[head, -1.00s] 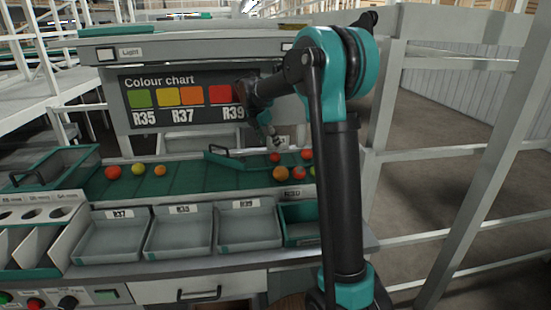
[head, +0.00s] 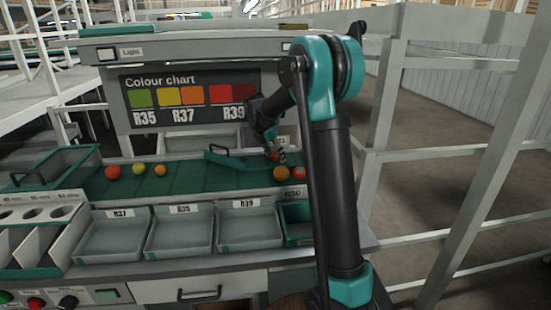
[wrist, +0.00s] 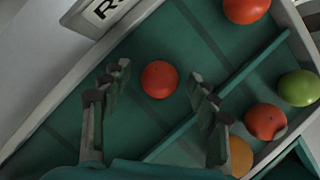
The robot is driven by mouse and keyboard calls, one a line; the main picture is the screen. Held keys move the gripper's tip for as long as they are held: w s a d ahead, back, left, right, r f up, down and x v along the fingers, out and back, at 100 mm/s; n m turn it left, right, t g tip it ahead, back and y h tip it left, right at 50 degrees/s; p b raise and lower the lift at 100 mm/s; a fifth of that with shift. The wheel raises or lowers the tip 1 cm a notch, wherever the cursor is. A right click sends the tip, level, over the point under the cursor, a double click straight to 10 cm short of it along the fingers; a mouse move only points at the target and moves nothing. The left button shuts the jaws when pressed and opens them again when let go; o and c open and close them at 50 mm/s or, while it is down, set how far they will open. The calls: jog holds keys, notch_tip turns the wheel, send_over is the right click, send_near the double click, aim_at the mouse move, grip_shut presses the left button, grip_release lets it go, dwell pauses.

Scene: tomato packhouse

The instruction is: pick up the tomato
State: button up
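My gripper (wrist: 158,72) is open in the wrist view, its fingers spread to either side of a red tomato (wrist: 159,79). The tomato lies on the green belt (wrist: 205,45), and I see a gap between it and each finger. I cannot tell how far above it the fingertips are. In the head view my gripper (head: 272,152) is low over the right part of the belt, partly covering a red tomato.
Other fruit lies nearby: a red tomato (wrist: 246,8), another red one (wrist: 265,122), a green one (wrist: 297,88) and an orange one (wrist: 238,156). A thin divider bar (wrist: 215,100) crosses the belt. Labelled trays (head: 180,250) stand in front.

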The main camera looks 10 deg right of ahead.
aim_at(275, 153)
jog(key=c, duration=0.8)
notch_tip(275, 153, up, 10)
dwell(0.4)
jog(key=shift+a, duration=0.15)
